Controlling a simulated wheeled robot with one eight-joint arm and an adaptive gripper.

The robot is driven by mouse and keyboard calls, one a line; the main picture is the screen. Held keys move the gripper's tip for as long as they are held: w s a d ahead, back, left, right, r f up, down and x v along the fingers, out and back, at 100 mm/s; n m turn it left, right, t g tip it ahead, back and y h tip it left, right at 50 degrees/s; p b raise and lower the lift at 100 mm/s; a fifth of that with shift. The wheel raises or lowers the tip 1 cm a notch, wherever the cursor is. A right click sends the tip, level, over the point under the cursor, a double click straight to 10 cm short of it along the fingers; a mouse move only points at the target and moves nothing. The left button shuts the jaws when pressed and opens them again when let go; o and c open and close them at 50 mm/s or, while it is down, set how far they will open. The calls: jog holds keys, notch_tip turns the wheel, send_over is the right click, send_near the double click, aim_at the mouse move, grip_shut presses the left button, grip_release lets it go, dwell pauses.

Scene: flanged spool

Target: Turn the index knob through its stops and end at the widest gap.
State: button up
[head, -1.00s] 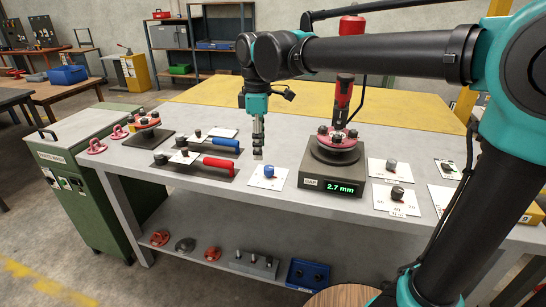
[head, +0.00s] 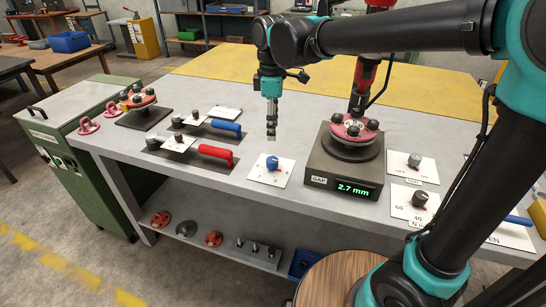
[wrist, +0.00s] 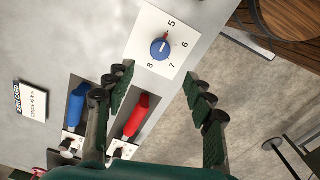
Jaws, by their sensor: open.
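A blue knob (head: 272,162) stands on a white plate (head: 258,174) near the table's front edge. In the wrist view the blue knob (wrist: 159,49) has a red mark that appears to point towards the 5, and the plate (wrist: 143,42) carries 5, 6, 7 and 8 around it. My gripper (head: 271,138) points down above the knob, apart from it. In the wrist view its fingers (wrist: 157,76) are spread and empty, with the knob beyond the gap between them. A dark gauge box (head: 318,170) to the right reads 2.7 mm and bears a red flanged spool (head: 353,127).
Red-handled (head: 215,152) and blue-handled (head: 227,126) tools lie left of the plate. A grey knob (head: 414,160) and a black knob (head: 419,198) stand on plates right of the gauge. A red tool (head: 366,80) hangs above the spool.

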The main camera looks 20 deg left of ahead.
aim_at(272, 160)
notch_tip(272, 160, down, 12)
jog(key=shift+f, duration=0.1)
jog(key=shift+c, duration=0.2)
jog(key=c, duration=1.1)
jog(key=shift+m, duration=0.4)
jog(key=m, duration=1.1)
jog(key=shift+s, duration=0.1)
